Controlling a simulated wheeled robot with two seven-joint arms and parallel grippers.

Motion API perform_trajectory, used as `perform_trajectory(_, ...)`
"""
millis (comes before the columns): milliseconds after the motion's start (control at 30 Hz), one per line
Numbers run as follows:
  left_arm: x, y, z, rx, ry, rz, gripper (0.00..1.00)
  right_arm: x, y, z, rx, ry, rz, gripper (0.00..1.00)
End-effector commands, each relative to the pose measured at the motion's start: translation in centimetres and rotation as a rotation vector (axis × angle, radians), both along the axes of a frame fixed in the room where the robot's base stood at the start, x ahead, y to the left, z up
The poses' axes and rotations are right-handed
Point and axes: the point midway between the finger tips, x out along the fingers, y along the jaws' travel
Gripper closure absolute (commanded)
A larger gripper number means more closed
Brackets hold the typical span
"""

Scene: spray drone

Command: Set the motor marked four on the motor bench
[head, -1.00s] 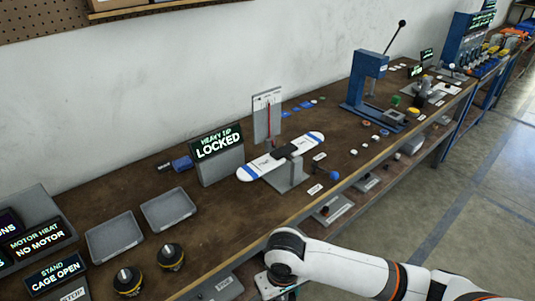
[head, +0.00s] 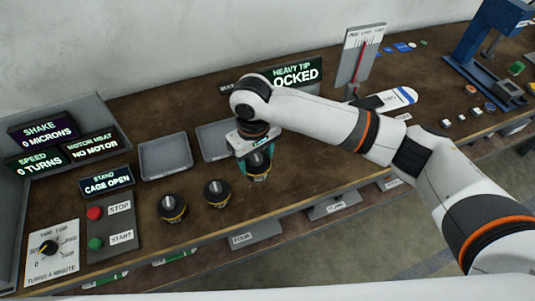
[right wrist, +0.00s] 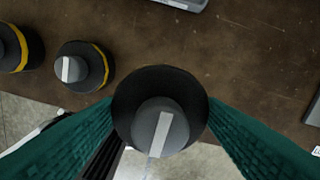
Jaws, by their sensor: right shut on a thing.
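My right gripper (head: 257,158) is shut on a dark motor with a grey cap and yellow band (head: 257,170). In the right wrist view, this motor (right wrist: 160,115) sits upright between the teal fingers, with a white bar mark on its cap. I cannot read a number on it. I cannot tell how far it is above the brown bench top (head: 130,225). Two similar motors, a nearer one (head: 217,193) and a farther-left one (head: 172,208), stand to its left. The "FOUR" label (head: 242,238) is below the bench's front edge. My left gripper is not in view.
Two grey trays, left (head: 165,156) and right (head: 212,141), lie behind the motors. A lit sign reads "CAGE OPEN" (head: 107,181) and another "NO MOTOR" (head: 93,146). A stop/start panel (head: 110,228) and a dial (head: 50,250) are at the left.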

Motion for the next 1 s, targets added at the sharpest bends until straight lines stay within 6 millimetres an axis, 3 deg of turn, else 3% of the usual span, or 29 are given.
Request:
perform_trajectory(100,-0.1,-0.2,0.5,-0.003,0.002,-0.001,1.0,0.0,0.0,-1.9,0.0,0.0,-0.001,0.78)
perform_trajectory(500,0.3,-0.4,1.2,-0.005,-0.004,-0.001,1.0,0.0,0.0,-6.4,0.001,-0.001,-0.002,0.78)
perform_trajectory(933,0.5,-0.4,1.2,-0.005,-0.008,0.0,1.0,0.0,0.0,-7.4,0.002,-0.003,-0.001,0.78)
perform_trajectory(967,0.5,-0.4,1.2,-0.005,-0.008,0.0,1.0,0.0,0.0,-7.5,0.001,-0.002,-0.001,0.34)
perform_trajectory(1000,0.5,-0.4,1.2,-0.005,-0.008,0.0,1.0,0.0,0.0,-7.5,0.001,-0.002,-0.001,0.28)
